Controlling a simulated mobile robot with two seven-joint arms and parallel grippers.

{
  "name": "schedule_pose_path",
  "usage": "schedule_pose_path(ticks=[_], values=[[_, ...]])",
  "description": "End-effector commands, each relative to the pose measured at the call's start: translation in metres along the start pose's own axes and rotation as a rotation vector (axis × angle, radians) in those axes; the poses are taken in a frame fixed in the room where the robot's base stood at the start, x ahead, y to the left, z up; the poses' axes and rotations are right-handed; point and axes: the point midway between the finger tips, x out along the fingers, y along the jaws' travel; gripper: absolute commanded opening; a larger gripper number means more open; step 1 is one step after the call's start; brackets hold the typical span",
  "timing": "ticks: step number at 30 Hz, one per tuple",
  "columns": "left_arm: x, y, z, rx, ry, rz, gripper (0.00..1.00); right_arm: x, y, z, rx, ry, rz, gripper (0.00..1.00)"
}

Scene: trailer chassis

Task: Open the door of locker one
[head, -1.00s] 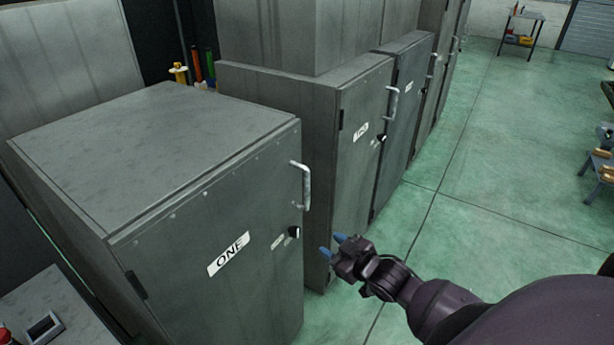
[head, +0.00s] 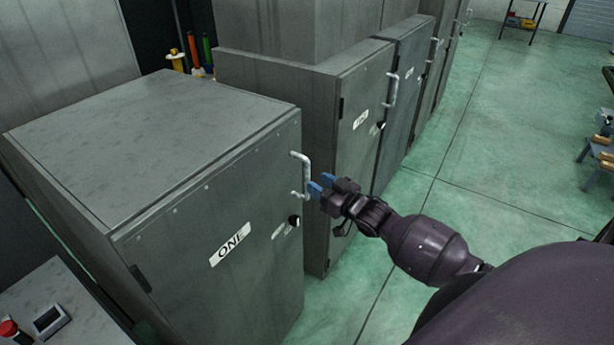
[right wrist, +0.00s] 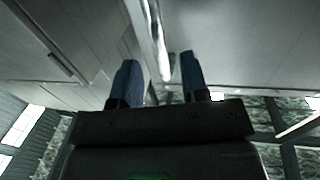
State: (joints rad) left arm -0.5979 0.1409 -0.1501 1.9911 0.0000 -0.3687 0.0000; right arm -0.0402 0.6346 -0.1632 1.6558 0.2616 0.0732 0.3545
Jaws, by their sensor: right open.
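Locker one (head: 190,270) is a grey metal cabinet at the left in the head view, with a white ONE label (head: 230,244) on its shut door. A pale bar handle (head: 305,172) stands upright near the door's right edge, with a dark round knob (head: 294,221) below it. My right gripper (head: 319,186) is open, its blue fingertips just right of the handle's lower part. In the right wrist view, the handle (right wrist: 156,40) runs lengthwise ahead of and between the two blue fingers (right wrist: 158,78). Whether either finger touches it cannot be told. My left gripper is out of view.
A second grey locker (head: 345,150) with its own handle (head: 392,90) stands just behind and right of locker one. More cabinets continue back. A panel with a red button (head: 9,328) is at the lower left.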

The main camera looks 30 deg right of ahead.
Motion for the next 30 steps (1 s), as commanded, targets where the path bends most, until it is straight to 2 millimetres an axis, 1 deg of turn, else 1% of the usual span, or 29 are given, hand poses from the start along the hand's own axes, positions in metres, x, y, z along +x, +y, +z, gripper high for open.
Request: schedule_pose_path(ticks=[1,3,6,10,15,23,30], values=[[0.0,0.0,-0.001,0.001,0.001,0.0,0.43,0.009,0.0,-0.001,0.0,0.001,0.0,0.41],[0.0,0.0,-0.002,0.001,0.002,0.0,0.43,0.02,0.0,-0.001,-0.001,0.001,-0.001,0.41],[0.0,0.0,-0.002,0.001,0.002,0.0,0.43,0.032,0.0,0.0,-0.001,0.0,0.0,0.41],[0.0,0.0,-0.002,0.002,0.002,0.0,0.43,0.043,0.0,0.0,0.0,0.0,0.0,0.41],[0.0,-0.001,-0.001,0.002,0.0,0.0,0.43,0.05,-0.001,0.001,0.0,-0.002,0.0,0.41],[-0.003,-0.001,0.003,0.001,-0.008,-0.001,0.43,0.05,0.0,0.001,0.0,-0.001,0.0,0.41],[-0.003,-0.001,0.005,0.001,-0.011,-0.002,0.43,0.05,0.0,0.001,-0.001,-0.002,0.0,0.04]])
